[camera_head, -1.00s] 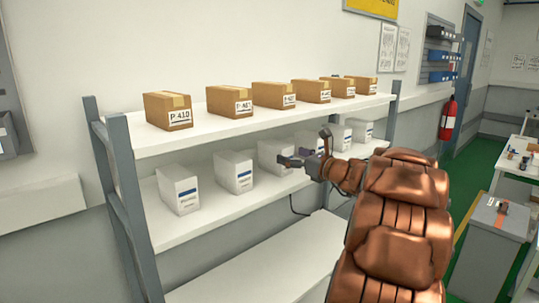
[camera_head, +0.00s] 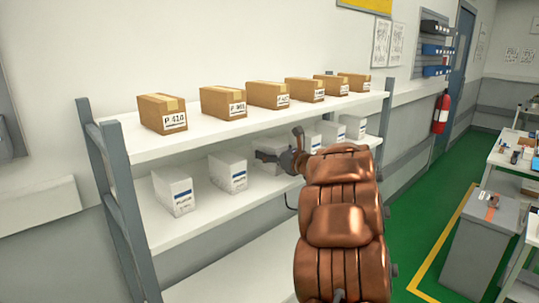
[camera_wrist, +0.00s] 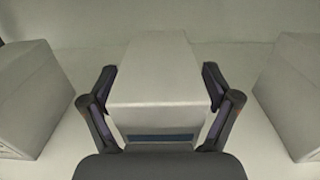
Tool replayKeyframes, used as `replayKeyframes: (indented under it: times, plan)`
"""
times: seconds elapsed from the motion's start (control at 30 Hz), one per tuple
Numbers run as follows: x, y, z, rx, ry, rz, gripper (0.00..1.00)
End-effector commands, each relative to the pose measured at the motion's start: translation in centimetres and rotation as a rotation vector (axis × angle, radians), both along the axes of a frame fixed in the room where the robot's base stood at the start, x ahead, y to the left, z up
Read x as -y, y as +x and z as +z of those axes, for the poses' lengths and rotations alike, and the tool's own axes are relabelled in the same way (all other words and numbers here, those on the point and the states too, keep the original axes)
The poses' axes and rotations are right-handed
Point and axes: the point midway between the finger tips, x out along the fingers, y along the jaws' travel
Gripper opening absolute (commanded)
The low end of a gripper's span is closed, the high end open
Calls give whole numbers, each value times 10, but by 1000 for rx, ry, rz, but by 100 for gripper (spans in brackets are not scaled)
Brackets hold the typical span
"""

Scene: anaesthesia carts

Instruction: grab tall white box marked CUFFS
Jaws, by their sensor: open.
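A white box (camera_wrist: 158,70) with a dark blue band on its front stands between the fingers of my gripper (camera_wrist: 158,92) in the wrist view. My gripper is open, with one finger at each side of the box; I cannot tell whether they touch it. In the head view my gripper (camera_head: 279,158) is at the third white box from the left on the middle shelf and largely hides it. No CUFFS marking is readable on any box. The box's lower front is hidden by my gripper in the wrist view.
White boxes stand close on the left (camera_wrist: 32,98) and right (camera_wrist: 295,92) of the gripped space, with gaps between. Several brown cartons (camera_head: 223,103) line the upper shelf (camera_head: 150,145) above. A grey cabinet (camera_head: 480,240) and a table stand at the right.

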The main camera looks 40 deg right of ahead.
Motion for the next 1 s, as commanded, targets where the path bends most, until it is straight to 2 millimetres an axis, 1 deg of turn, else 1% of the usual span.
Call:
replayKeyframes:
  times: [0.1,0.33,0.9,1.0]
  plan:
    - [0,4,1,1,1,0,88]
    - [-1,4,0,1,1,0,88]
    - [-1,4,0,0,1,0,28]
    - [-1,4,-1,0,1,0,26]
